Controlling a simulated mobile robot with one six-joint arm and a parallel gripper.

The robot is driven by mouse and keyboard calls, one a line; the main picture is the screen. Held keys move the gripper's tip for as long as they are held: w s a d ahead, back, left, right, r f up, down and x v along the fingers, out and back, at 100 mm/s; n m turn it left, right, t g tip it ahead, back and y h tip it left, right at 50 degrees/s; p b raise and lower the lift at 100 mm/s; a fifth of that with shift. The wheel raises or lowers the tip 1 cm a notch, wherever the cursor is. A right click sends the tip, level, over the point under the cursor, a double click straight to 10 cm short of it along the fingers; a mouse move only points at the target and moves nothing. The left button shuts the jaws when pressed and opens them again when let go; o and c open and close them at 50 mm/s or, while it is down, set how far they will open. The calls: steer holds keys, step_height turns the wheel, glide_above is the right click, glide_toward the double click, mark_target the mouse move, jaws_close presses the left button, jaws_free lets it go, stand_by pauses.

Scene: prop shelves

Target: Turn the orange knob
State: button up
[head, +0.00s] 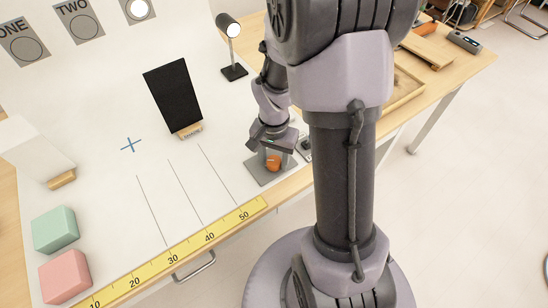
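The orange knob (273,162) sits on a grey square base plate (259,174) near the front edge of the table, just left of my column. My gripper (273,154) points down right over the knob, and its fingers reach down around the knob's upper part. The fingers and the contact are too small to make out, so I cannot tell if they press on the knob.
A black panel (171,92) on a wooden foot and a small lamp (231,48) stand behind. A white panel (35,150), a green block (56,229) and a pink block (65,277) are at left. A yellow ruler (172,260) runs along the front edge.

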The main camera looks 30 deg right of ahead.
mark_target(274, 161)
steer(key=shift+o, duration=0.6)
step_height(274, 161, up, 17)
steer(key=p, duration=0.7)
steer(key=shift+r+p, duration=0.2)
steer(key=shift+p, duration=0.15)
steer(key=s+a+r+n+t+y, duration=0.2)
steer(key=s+a+r+n+t, duration=0.3)
steer(key=s+a+r, duration=0.6)
steer(key=a+r+n+b, duration=0.1)
steer(key=a, duration=0.2)
steer(key=shift+a+r+t, duration=0.35)
steer(key=shift+t, duration=0.05)
